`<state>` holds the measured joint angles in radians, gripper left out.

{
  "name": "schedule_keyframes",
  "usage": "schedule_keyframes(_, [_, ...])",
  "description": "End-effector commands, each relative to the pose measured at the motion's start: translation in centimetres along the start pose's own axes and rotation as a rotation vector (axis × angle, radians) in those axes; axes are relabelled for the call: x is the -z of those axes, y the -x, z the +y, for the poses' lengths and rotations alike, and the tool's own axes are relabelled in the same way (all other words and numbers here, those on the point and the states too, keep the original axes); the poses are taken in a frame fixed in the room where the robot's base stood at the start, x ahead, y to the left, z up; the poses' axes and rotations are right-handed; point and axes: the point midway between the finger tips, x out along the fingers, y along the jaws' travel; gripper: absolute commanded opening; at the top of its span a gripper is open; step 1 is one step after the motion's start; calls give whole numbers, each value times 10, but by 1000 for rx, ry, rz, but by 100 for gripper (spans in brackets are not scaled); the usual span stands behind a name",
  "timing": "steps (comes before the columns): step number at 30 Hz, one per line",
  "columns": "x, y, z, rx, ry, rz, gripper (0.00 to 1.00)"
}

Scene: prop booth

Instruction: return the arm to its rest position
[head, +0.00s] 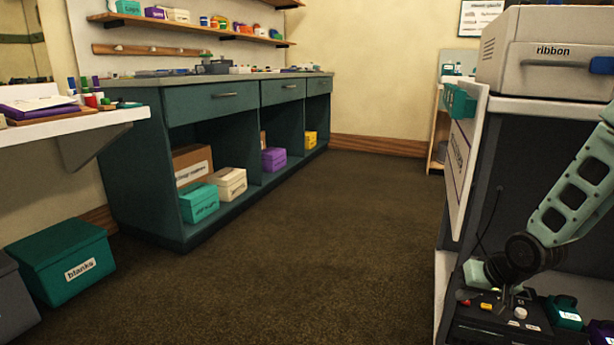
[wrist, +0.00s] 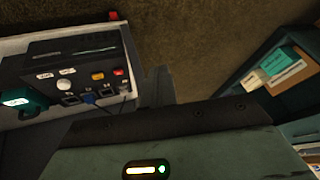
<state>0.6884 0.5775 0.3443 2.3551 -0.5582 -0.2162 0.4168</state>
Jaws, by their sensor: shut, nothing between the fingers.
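My pale green arm (head: 577,197) comes in from the right edge of the head view and bends down at a black wrist joint. My gripper (wrist: 157,86) is shut and empty; its dark fingers show dimly in the wrist view, above the pale housing with a lit indicator. In the head view the gripper end is low at the right, over or just behind a black control box (head: 500,328), and its fingers are hard to make out. The control box also shows in the wrist view (wrist: 75,62), left of the fingers. I cannot tell whether they touch.
The shelf unit at right carries a beige ribbon case (head: 545,72) on top. A small teal box (head: 566,314) sits beside the control box. A dark green workbench (head: 150,175) and teal blanks box (head: 65,262) stand at left. The brown carpet (head: 330,240) between is clear.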

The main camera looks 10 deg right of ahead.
Motion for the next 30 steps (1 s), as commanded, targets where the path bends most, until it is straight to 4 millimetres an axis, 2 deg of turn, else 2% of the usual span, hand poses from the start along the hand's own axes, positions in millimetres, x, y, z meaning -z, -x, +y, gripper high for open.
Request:
schedule_keyframes(1, [1, 16, -33, -5, 73, -30, 0])
schedule_keyframes(6, [-24, 62, -119, -30, 279, -150, 0])
schedule_keyframes(8, [-38, 81, -146, -33, 350, -190, 0])
schedule_keyframes(12, [-79, 130, -203, -30, 514, -281, 0])
schedule_keyframes(15, [-111, 164, -231, -19, 618, -340, 0])
schedule_keyframes(18, [-139, 193, -248, -6, 701, -391, 0])
schedule_keyframes(24, [-184, 239, -266, 22, 832, -468, 0])
schedule_keyframes(29, [-215, 272, -272, 47, 924, -522, 0])
schedule_keyframes(30, [-210, 281, -274, 46, 919, -526, 0])
